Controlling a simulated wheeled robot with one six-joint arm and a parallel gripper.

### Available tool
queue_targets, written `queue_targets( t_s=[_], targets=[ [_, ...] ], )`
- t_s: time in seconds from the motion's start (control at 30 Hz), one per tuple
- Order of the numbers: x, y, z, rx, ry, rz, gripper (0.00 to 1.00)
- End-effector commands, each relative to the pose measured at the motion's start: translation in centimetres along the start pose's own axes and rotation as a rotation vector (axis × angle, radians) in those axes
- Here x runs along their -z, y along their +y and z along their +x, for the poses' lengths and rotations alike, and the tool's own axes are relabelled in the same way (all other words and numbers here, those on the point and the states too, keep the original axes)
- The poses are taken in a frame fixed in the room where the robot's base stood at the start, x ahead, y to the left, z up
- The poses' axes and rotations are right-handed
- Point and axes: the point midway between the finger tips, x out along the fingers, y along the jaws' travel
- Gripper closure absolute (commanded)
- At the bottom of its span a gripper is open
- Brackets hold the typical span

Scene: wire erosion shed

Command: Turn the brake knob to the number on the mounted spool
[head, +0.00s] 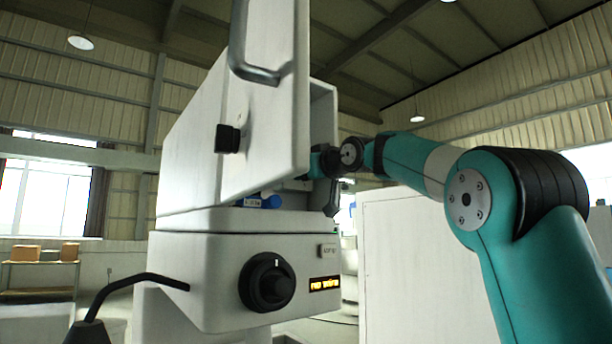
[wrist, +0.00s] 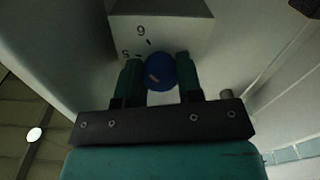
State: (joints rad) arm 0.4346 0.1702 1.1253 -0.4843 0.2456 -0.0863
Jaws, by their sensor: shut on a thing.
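The brake knob (wrist: 161,68) is blue and round, on a pale block (wrist: 185,22) inside the machine. The numerals 6 and 5 with tick marks show beside it. A pale mark on the knob is at its lower left, roughly on the side of the 5; I cannot tell its exact setting. My gripper (wrist: 157,60) has one dark green finger on each side of the knob and is shut on it. In the head view the machine's open door hides much of the gripper. A blue part with a white label (head: 265,202) shows below the door; its number is not readable.
The open door (head: 260,100) with a grey handle and black knob stands beside my arm. Below are a large black rotary switch (head: 267,282) and an amber display (head: 325,284) seeming to read NO WIRE. A white cabinet (head: 410,270) stands behind my arm. Machine walls flank the gripper closely.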

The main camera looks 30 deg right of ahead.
Motion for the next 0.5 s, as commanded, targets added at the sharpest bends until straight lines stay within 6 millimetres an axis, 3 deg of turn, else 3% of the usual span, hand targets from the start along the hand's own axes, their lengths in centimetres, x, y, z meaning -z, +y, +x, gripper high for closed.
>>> queue_targets(
  t_s=[0.5],
  targets=[
    [-0.12,0.07,-0.03,-0.001,0.002,-0.486,0.9]
  ],
)
